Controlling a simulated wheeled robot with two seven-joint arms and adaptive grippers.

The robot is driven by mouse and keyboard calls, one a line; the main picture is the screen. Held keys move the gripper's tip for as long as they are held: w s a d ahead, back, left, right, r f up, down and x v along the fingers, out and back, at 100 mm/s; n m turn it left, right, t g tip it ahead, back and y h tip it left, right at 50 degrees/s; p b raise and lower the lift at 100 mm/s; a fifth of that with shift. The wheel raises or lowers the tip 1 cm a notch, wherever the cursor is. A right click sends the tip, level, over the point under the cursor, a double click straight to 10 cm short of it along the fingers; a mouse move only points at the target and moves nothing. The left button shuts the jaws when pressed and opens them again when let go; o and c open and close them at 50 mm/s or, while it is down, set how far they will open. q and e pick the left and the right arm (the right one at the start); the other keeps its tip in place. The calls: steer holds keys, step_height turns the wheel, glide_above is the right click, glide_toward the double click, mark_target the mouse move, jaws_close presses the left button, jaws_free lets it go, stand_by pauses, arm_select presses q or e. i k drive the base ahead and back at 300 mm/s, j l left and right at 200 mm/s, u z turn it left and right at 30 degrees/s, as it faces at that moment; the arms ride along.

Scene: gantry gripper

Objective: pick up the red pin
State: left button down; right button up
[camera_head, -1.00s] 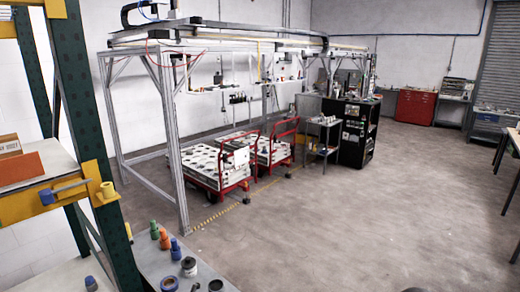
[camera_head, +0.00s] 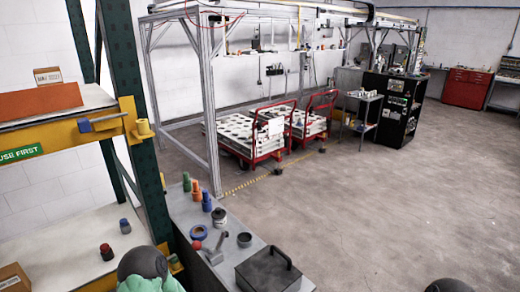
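A small pin with a red top and dark base (camera_head: 106,252) stands upright on the lower shelf board (camera_head: 60,246) of the rack at the left. A similar pin with a blue-grey body (camera_head: 124,226) stands just behind it to the right. Neither of my grippers shows in the head view. Dark rounded parts at the bottom edge look like my own arms; no fingers can be seen, and nothing visible is touching the red pin.
A rack upright (camera_head: 147,185) stands between. Open floor (camera_head: 400,200) lies right.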

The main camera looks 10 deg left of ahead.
mark_target(105, 249)
steer(key=u, duration=1.65)
